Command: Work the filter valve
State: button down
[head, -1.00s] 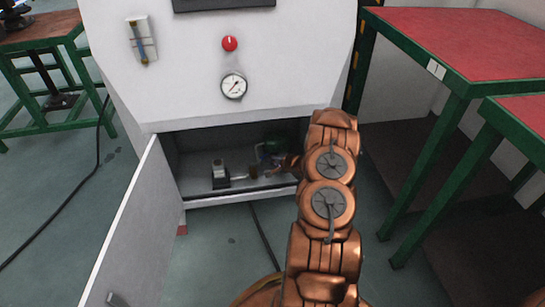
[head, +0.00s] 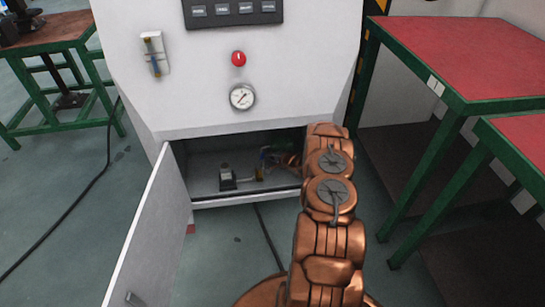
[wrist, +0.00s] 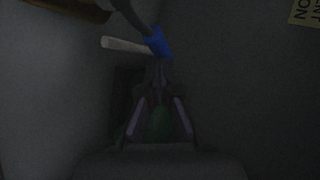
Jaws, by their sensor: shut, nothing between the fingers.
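In the wrist view, a small blue part (wrist: 158,42), which looks like the valve's handle, sits just beyond the fingertips. A pale pipe (wrist: 122,45) runs left from it, and a grey curved piece (wrist: 134,14) comes down to it from above. My gripper (wrist: 160,82) has its fingers drawn together, empty, pointing at the blue part. I cannot tell whether they touch it. In the head view, my arm reaches into the open lower compartment (head: 207,190), where the gripper and valve are small, dark and partly hidden by the arm.
A black-and-white fitting (head: 228,178) stands on the compartment floor, left of my arm. The open door (head: 148,235) hangs at left. Above are a gauge (head: 242,97) and a red knob (head: 238,59). A red-topped table (head: 465,50) stands close at right. The compartment is dark and tight.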

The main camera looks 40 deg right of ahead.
jog(key=shift+w+a, duration=0.25)
jog(key=shift+w, duration=0.35)
jog(key=shift+w+a, duration=0.2)
jog(key=shift+w, duration=0.4)
jog(key=v, duration=1.1)
jog(key=shift+s+r, duration=0.25)
jog(key=shift+s, duration=0.1)
